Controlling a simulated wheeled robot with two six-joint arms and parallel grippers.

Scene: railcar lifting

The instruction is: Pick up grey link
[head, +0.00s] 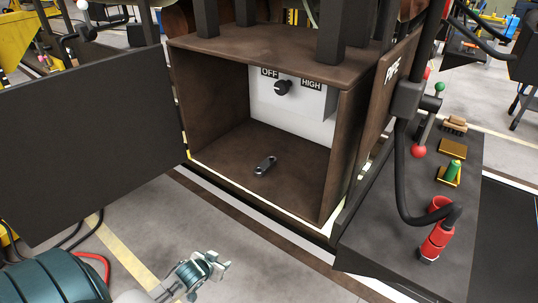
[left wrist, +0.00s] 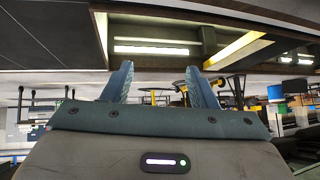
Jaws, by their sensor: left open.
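The grey link (head: 265,165) lies flat on the floor of an open brown box (head: 215,165). It is a short dark grey bar with rounded ends. My left gripper (head: 217,265) is in the lower middle of the head view, outside and in front of the box, well apart from the link. In the left wrist view its two fingers (left wrist: 158,85) stand apart with nothing between them. The link cannot be made out in the left wrist view. My right gripper is not in view.
A white panel (head: 292,110) with a black knob (head: 283,88), marked OFF and HIGH, stands at the back of the box. A dark door (head: 90,135) hangs open on the left. At right, a dark shelf (head: 400,235) carries a red cylinder (head: 436,240). The box front is open.

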